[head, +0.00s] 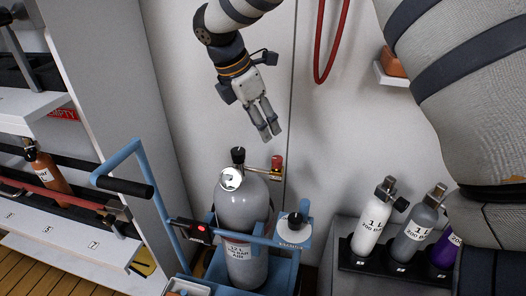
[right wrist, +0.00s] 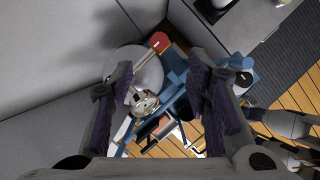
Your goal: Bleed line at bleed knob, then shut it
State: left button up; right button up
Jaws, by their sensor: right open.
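A grey gas cylinder (head: 240,205) stands upright in a blue cart (head: 262,240). Its top carries a black knob (head: 238,156), a round gauge (head: 231,179) and a brass side pipe ending in a red knob (head: 277,162). A black knob on a white disc (head: 295,220) sits on the cart's right side; its label is too small to read. I cannot tell for sure which is the bleed knob. My right gripper (head: 267,134) is open and empty, above the cylinder. In the right wrist view the gauge (right wrist: 145,103) and red knob (right wrist: 160,40) show between its fingers. My left gripper is out of view.
Small cylinders (head: 371,225) stand in a black rack at right. A shelf (head: 40,105) with an orange bottle (head: 48,168) is at left. A red hose (head: 320,60) hangs on the wall behind. The cart's blue handle (head: 130,150) rises at left.

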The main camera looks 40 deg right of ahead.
aim_at(277, 158)
jog(key=x, duration=1.2)
jog(key=shift+f, duration=0.3)
grip_shut()
